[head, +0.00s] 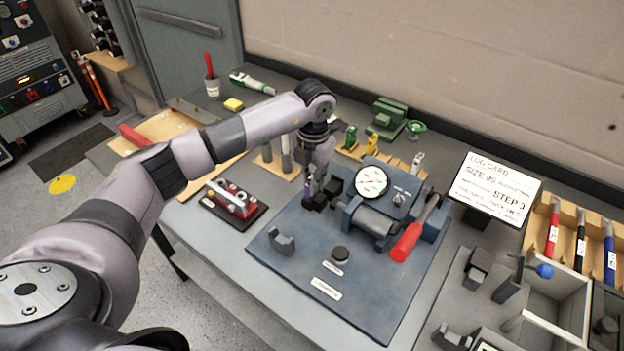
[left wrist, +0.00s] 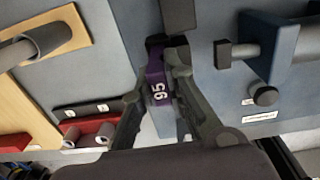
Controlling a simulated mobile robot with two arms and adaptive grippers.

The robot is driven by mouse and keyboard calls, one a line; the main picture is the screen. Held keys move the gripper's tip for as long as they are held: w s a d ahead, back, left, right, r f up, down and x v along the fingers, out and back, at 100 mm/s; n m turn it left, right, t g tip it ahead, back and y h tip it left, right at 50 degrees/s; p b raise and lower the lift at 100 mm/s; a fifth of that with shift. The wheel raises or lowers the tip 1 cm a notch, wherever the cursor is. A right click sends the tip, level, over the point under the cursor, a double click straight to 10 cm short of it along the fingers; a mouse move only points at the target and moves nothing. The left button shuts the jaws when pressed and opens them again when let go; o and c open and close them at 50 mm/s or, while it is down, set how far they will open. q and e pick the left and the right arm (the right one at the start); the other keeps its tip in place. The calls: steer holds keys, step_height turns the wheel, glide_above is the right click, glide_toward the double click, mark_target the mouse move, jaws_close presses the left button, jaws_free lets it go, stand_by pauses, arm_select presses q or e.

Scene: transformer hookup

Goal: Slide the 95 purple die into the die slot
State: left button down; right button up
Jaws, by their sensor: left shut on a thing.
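The purple die (left wrist: 158,92), marked 95, is between the fingers of my left gripper (left wrist: 172,95) in the left wrist view. In the head view the left gripper (head: 322,196) is low over the left part of the blue press (head: 330,262), and a sliver of purple (head: 308,186) shows at its fingers. The fingers are shut on the die. The die's far end is close to a dark block (left wrist: 179,16) of the press; I cannot tell if they touch. The die slot cannot be made out clearly. My right gripper is not in view.
The press carries a round gauge (head: 371,182) and a red-handled lever (head: 408,240). A wooden rack (head: 385,160) with green, yellow and white dies stands behind. A red-and-black fixture (head: 233,204) is at left. A card (head: 492,190) reads size 95, step 3.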

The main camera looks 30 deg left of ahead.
arm_select(q)
steer(key=shift+f+b, duration=0.65)
steer(key=shift+f, duration=0.2)
steer(key=c, duration=1.5)
jaws_free()
steer(key=shift+c, duration=0.2)
steer(key=shift+s, duration=0.1)
steer(key=shift+r, duration=0.15)
steer(key=shift+r+p, duration=1.6)
steer(key=shift+r, duration=0.85)
